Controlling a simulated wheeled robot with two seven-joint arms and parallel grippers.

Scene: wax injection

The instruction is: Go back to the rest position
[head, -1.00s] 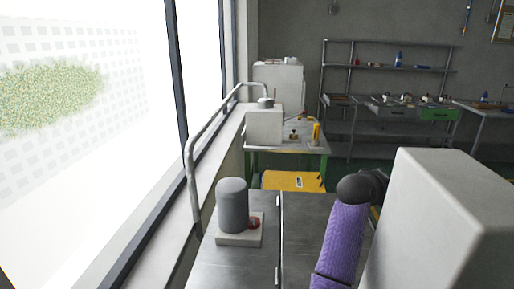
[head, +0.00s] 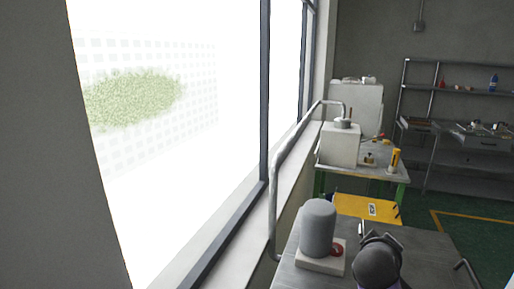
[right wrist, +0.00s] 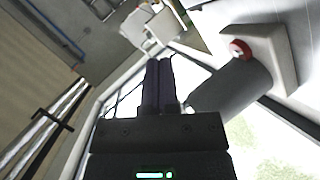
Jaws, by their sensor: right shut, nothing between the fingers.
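My right gripper (right wrist: 158,84) shows in the right wrist view with its two dark fingers together and nothing between them. A grey cylinder (right wrist: 232,90) appears just right of the fingers in that view, near a pale base with a red knob (right wrist: 240,50). In the head view the same grey cylinder (head: 318,228) stands upright on a pale base on the metal table. Whether the fingers touch the cylinder cannot be told. My left gripper is in neither view.
The metal table (head: 425,250) is bare to the right of my arm. A bent grey pipe (head: 276,190) runs beside the window. Behind stand a yellow surface (head: 366,207), a white machine (head: 340,146) on a green-legged table, and shelves (head: 450,92).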

